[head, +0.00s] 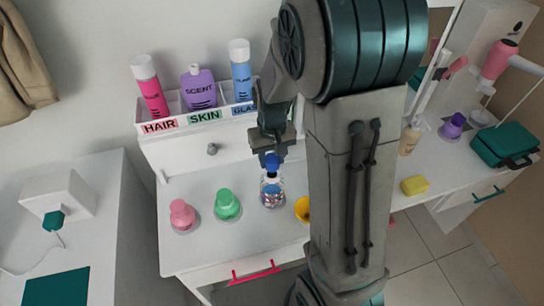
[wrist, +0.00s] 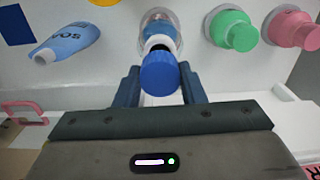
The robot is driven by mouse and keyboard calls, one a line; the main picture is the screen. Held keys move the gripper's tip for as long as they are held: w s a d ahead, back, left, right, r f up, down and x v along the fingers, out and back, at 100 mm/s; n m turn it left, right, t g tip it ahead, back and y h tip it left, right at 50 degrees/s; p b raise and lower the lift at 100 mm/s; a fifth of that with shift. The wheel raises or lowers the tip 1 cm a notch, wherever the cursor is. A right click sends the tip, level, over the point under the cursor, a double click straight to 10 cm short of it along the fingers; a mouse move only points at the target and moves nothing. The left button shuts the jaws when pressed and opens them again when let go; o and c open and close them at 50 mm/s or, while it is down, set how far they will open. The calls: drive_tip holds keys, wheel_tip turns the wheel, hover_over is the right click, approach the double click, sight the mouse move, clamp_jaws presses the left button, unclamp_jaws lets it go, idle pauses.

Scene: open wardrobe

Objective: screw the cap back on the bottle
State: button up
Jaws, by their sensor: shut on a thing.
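The blue cap (head: 271,162) is between the fingers of my gripper (head: 272,152), which is shut on it. In the wrist view the cap (wrist: 160,76) sits between the two fingertips (wrist: 160,86), top toward the camera. The clear bottle (head: 272,192), with red and blue on its body, stands upright on the white table directly below the cap. In the wrist view the bottle (wrist: 158,24) is partly hidden behind the cap. The cap is over the neck; I cannot tell whether it touches the neck.
Green (head: 227,205) and pink (head: 183,216) bottles stand left of the clear bottle. A yellow object (head: 302,209) is close on its right, partly behind my arm. Behind is a labelled rack (head: 160,126) with several bottles. A blue soap bottle (wrist: 66,43) shows in the wrist view.

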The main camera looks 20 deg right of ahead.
sight(272, 159)
drive_tip(key=shift+f+b, duration=1.35)
drive_tip(key=shift+f, duration=0.25)
drive_tip(key=o, duration=1.2)
drive_tip(key=shift+c, duration=0.2)
drive_tip(key=shift+r, duration=0.1)
wheel_tip(272, 159, up, 14)
